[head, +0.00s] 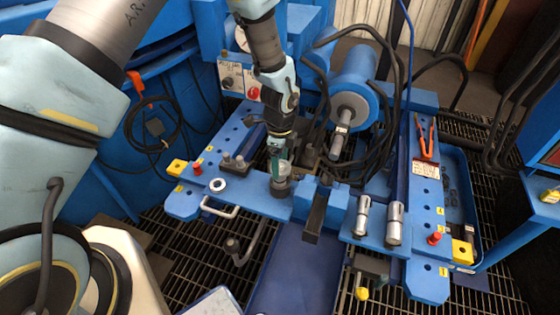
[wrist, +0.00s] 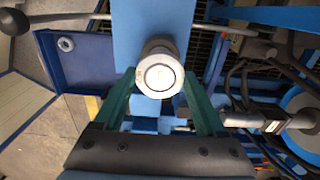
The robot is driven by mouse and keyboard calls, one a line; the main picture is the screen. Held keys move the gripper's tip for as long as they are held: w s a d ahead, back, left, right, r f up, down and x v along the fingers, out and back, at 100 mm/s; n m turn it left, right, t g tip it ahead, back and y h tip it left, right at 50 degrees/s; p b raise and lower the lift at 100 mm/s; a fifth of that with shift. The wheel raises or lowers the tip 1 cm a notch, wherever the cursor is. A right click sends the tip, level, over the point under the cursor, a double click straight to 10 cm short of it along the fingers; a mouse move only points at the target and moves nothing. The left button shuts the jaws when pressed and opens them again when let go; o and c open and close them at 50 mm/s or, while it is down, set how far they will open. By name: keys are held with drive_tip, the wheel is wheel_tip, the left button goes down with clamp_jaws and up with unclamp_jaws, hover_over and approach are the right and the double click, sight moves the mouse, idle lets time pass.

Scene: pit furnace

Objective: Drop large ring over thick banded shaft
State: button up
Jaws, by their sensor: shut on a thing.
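My gripper (head: 279,158) points down over the front blue beam. Its green fingers (wrist: 160,95) are shut on a pale round piece (wrist: 160,74), which shows concentric circles from above. In the head view this pale piece (head: 284,169) is just above a dark grey round base (head: 280,188); I cannot tell whether they touch. I cannot tell whether it is the large ring or a solid cylinder. A small pale ring (head: 217,184) lies flat on the left blue plate. Two silver shafts with dark bands stand at the right: one (head: 362,215) and a seemingly thicker one (head: 394,223).
A blue block with a dark bar (head: 316,212) stands between my gripper and the silver shafts. A blue motor-like cylinder (head: 352,85) with a horizontal shaft and black hoses is behind. Orange-handled pliers (head: 426,138) lie at the right. A blue tray (head: 295,275) is in front.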

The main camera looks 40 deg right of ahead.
idle(0.4)
drive_tip(key=o, duration=1.6)
drive_tip(key=shift+c, duration=0.2)
wheel_tip(320, 180, up, 11)
drive_tip(key=b, duration=0.2)
drive_tip(key=shift+f, duration=0.15)
drive_tip(key=w+a+r+n, duration=0.3)
drive_tip(key=a+n, duration=0.3)
drive_tip(key=a, duration=0.4)
drive_tip(key=w+a+r+n, duration=0.4)
drive_tip(key=a+n, duration=0.3)
drive_tip(key=a, duration=0.3)
drive_tip(key=w+a+r+n+t, duration=0.1)
drive_tip(key=w+a+r+n, duration=0.2)
drive_tip(key=a, duration=0.6)
drive_tip(key=w+n, duration=0.2)
drive_tip(key=n, duration=0.1)
drive_tip(key=shift+w+a+r, duration=0.3)
drive_tip(key=shift+a+r, duration=0.1)
drive_tip(key=s+a+n, duration=0.1)
drive_tip(key=a+n, duration=0.2)
drive_tip(key=s+a+r+n, duration=0.1)
drive_tip(key=a+n, duration=0.2)
drive_tip(key=a, duration=0.1)
drive_tip(key=s+a+r+n, duration=0.1)
drive_tip(key=a+n, duration=0.2)
drive_tip(key=a, duration=0.1)
drive_tip(key=shift+s+a+r+t, duration=0.15)
drive_tip(key=shift+s+t, duration=0.15)
drive_tip(key=shift+c, duration=0.2)
